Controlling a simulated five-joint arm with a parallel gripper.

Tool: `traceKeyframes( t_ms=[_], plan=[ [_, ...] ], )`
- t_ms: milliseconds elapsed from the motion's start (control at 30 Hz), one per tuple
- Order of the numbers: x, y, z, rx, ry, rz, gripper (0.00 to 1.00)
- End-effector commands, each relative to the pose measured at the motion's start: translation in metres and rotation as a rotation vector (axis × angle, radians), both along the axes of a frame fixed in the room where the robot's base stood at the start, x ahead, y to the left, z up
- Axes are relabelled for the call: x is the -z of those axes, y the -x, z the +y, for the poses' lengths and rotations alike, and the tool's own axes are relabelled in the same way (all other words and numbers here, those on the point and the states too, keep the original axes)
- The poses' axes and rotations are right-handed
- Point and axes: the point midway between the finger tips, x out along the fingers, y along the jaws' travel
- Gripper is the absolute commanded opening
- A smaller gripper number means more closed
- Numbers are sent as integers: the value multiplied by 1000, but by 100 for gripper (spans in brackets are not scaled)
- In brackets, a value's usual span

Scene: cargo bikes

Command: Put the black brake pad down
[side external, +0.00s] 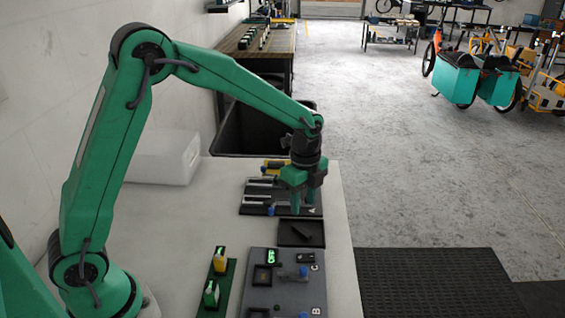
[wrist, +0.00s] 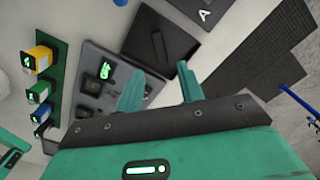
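The black brake pad (side external: 300,232) is a dark bar lying in a shallow black tray (side external: 290,243) on the light bench. In the wrist view the pad (wrist: 157,44) lies flat inside the tray (wrist: 181,45), touching neither finger as far as I can see. My gripper (side external: 302,207) points down just beyond the tray in the side view, above the bench. In the wrist view the gripper (wrist: 160,72) has its two green fingers well apart, with nothing between them.
A dark tool board (side external: 254,209) marked A lies behind the tray. A grey fixture board (side external: 285,300) marked B and C lies in front. A green rack (side external: 230,275) with coloured blocks stands left of it. A white bin (side external: 165,160) stands by the wall.

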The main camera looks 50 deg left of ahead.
Motion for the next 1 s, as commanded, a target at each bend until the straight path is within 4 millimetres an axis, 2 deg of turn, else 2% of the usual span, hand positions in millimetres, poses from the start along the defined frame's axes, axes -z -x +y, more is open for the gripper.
traceKeyframes(
  t_ms=[100,300,1000],
  plan=[
    [-17,0,0,0,0,-1,38],
    [-34,0,0,0,0,-1,38],
    [-38,1,0,-3,0,0,38]
  ],
)
